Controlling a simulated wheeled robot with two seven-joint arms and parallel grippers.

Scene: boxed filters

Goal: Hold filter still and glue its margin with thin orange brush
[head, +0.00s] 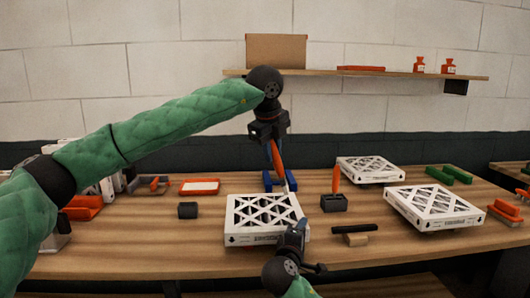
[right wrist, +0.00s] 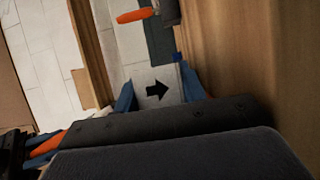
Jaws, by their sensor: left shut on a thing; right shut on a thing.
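The white filter (head: 232,228) with a lattice top lies flat on the wooden table in front of me. My left gripper (head: 273,145) is shut on a thin orange brush (head: 277,157), held handle up. Its pale tip is by the filter's rear right corner; I cannot tell whether it touches. My right gripper (head: 297,232) is at the filter's front right corner, its blue fingers shut on the filter's side. In the right wrist view, the white side with a black arrow (right wrist: 157,90) shows between those fingers, and an orange handle (right wrist: 134,16) shows above.
Another orange-handled tool (head: 336,178) stands in a dark holder (head: 334,203) to the right. A similar dark block (head: 187,210) and an orange-rimmed tray (head: 199,187) are left. Two more filters (head: 371,170) (head: 433,206) lie right.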

